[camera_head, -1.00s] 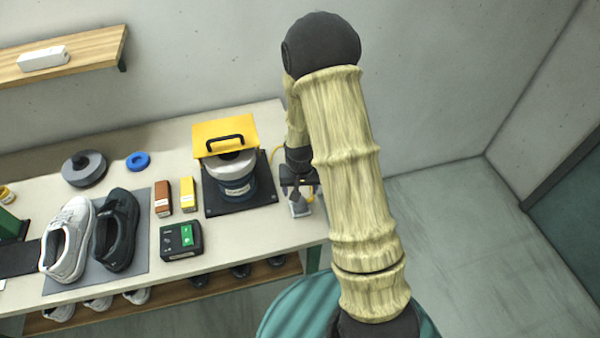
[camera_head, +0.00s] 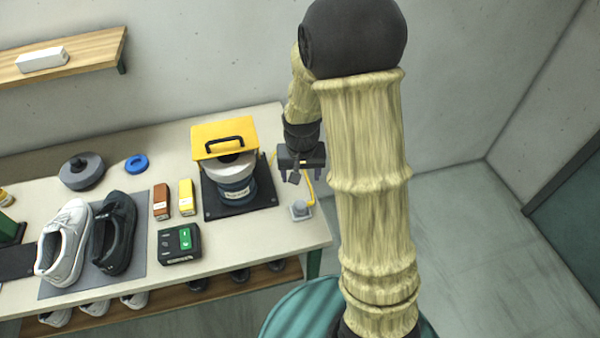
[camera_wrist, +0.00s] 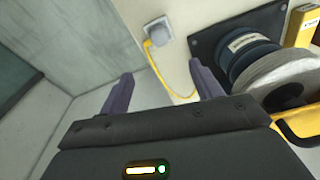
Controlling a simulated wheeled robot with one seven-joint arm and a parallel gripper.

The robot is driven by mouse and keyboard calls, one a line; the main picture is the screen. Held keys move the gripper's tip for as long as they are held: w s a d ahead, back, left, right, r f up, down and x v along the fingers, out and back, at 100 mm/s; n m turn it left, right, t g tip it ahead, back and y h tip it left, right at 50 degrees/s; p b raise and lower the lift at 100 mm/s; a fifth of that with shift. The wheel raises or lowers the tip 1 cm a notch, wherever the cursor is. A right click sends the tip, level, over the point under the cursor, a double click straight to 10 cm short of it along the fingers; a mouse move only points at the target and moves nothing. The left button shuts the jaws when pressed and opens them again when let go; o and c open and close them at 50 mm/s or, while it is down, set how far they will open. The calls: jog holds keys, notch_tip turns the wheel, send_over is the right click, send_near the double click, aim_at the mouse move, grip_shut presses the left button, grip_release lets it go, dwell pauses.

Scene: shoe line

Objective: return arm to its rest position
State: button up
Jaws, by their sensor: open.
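My arm reaches up from the bottom right and bends down to the gripper in the head view, covering part of the wall and floor. A small grey box (camera_head: 300,210) with a yellow cable sits on the table just below the gripper; it also shows in the wrist view (camera_wrist: 158,29), apart from the fingers.
The machine's yellow lid (camera_head: 225,136) with a black handle stands left of the gripper. A white shoe (camera_head: 62,245) and a black shoe (camera_head: 116,235) lie on a grey mat. A wooden shelf (camera_head: 95,48) is on the wall. Floor at right is clear.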

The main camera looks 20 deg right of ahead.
jog(key=s+r+n, duration=0.1)
jog(key=s+r, duration=0.2)
jog(key=s, duration=0.3)
jog(key=s+r+n+t, duration=0.1)
jog(key=s+r, duration=0.3)
jog(key=s, duration=0.2)
jog(key=shift+s+d, duration=0.15)
